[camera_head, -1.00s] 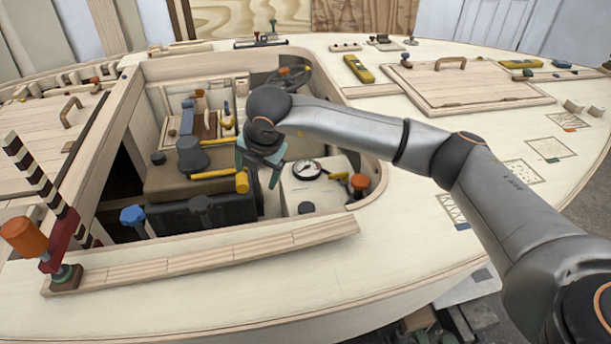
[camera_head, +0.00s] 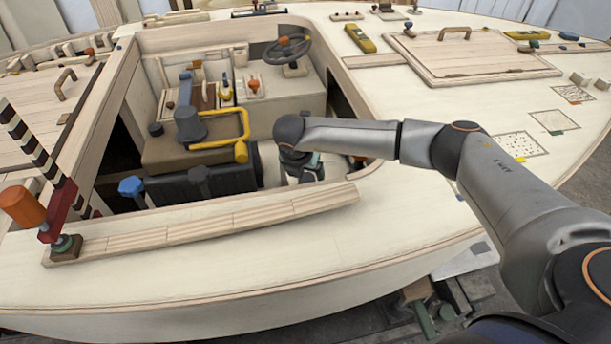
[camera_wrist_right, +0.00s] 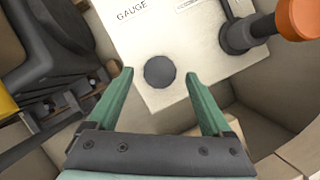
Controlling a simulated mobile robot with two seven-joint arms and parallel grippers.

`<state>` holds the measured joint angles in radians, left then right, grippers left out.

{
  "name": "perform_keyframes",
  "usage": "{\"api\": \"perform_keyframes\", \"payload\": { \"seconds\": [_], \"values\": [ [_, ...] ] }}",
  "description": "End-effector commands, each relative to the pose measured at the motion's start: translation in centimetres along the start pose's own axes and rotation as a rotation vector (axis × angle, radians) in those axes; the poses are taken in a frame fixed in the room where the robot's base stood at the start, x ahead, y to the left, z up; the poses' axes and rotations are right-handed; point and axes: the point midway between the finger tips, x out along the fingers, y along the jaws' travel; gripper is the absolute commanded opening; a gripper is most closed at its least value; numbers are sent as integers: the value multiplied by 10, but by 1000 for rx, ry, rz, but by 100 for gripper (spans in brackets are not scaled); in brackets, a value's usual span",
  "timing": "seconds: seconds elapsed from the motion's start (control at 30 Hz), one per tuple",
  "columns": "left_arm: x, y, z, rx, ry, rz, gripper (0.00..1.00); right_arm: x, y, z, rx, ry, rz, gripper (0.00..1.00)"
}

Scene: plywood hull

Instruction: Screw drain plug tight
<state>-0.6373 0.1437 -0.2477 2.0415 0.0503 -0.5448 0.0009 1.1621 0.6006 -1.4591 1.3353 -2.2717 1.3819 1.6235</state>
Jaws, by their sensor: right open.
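A dark grey round cap (camera_wrist_right: 159,72), which looks like the drain plug, sits on the white tank (camera_wrist_right: 150,25) marked GAUGE. My right gripper (camera_wrist_right: 160,74) is open, its two green fingers reaching toward either side of the cap, with gaps on both sides. Nothing is held. I cannot tell how high the fingertips are above the tank, or how tight the cap is. In the head view, the right gripper (camera_head: 305,165) is down inside the cockpit, and my arm and the cockpit edge hide the cap and most of the tank. My left gripper is not in view.
An orange-handled dark valve (camera_wrist_right: 240,36) stands close beside the cap. A black engine block (camera_head: 215,178) and a yellow bent handle (camera_head: 240,151) lie to the left. The cockpit's near wooden rail (camera_head: 215,225) runs just in front of my gripper.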

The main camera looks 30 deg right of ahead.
Motion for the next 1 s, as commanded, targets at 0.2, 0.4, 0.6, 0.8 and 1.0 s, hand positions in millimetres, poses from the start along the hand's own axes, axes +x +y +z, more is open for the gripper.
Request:
{"api": "perform_keyframes", "payload": {
  "seconds": [0.2,0.4,0.6,0.8,1.0],
  "values": [
    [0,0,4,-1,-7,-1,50,10,0,0,0,0,0,84],
    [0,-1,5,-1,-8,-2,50,9,0,0,0,0,0,84],
    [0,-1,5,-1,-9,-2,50,9,0,0,0,0,1,61],
    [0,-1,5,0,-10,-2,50,9,0,0,0,0,1,39],
    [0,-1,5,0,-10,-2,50,9,0,0,1,0,1,16]
  ]
}}
